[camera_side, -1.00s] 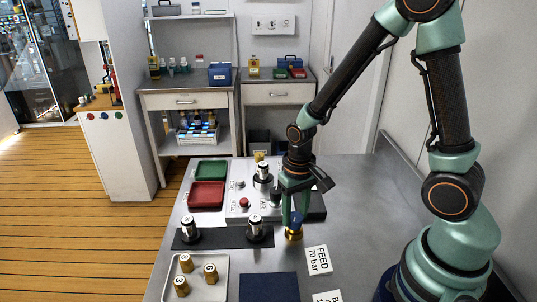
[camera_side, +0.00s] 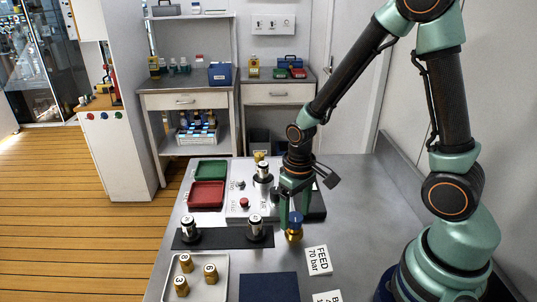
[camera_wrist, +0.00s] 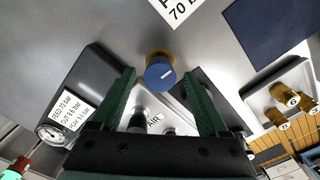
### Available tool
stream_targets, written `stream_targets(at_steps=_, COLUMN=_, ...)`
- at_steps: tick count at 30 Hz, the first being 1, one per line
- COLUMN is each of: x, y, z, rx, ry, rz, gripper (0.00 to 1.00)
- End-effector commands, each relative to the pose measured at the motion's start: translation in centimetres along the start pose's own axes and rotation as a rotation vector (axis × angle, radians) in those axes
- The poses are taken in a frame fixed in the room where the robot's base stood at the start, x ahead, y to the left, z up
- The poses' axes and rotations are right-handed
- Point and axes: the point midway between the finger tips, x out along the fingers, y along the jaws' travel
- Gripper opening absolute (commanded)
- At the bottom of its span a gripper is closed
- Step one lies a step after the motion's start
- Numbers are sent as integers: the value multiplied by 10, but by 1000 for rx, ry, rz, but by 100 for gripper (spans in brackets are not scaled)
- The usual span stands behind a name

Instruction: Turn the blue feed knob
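The blue feed knob (camera_side: 295,218) sits on a brass valve body (camera_side: 293,236) on the bench, at the front of my arm's reach. In the wrist view the round blue knob (camera_wrist: 160,76) has a pale mark on its face, with brass (camera_wrist: 159,55) behind it. My gripper (camera_side: 292,214) points down at the knob. In the wrist view its two green fingers stand apart, one on each side of the knob, with gaps showing. How far down the fingers reach beside the knob is hard to tell.
A panel with a red button (camera_side: 244,203) stands behind. A black rack (camera_side: 222,239) holds two cylinders. A white tray (camera_side: 216,258) holds brass fittings. A dark blue mat (camera_side: 270,287) lies in front.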

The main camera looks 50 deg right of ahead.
Motion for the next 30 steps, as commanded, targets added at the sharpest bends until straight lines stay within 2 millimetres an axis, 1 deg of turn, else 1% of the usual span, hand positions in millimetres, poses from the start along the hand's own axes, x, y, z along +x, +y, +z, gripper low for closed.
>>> stream_targets(at_steps=5, x=-1, y=0, z=0, rx=0, ry=0, rz=0, gripper=78)
stream_targets(at_steps=8, x=-7, y=0, z=-1, rx=0, ry=3, rz=0, gripper=78)
stream_targets(at_steps=10, x=-14, y=0, z=-1, rx=0, ry=4, rz=0, gripper=78)
stream_targets(at_steps=14, x=-35, y=0, z=-2, rx=0, ry=8, rz=-1, gripper=78)
stream_targets(at_steps=21, x=-82, y=0, z=-2, rx=0, ry=8, rz=-1, gripper=78)
stream_targets(at_steps=24, x=-99, y=0, z=-1, rx=0, ry=6, rz=0, gripper=78)
stream_targets(at_steps=27, x=-110, y=0, z=-1, rx=0, ry=3, rz=0, gripper=78)
stream_targets(at_steps=30, x=-118, y=0, z=0, rx=0, ry=2, rz=0, gripper=78)
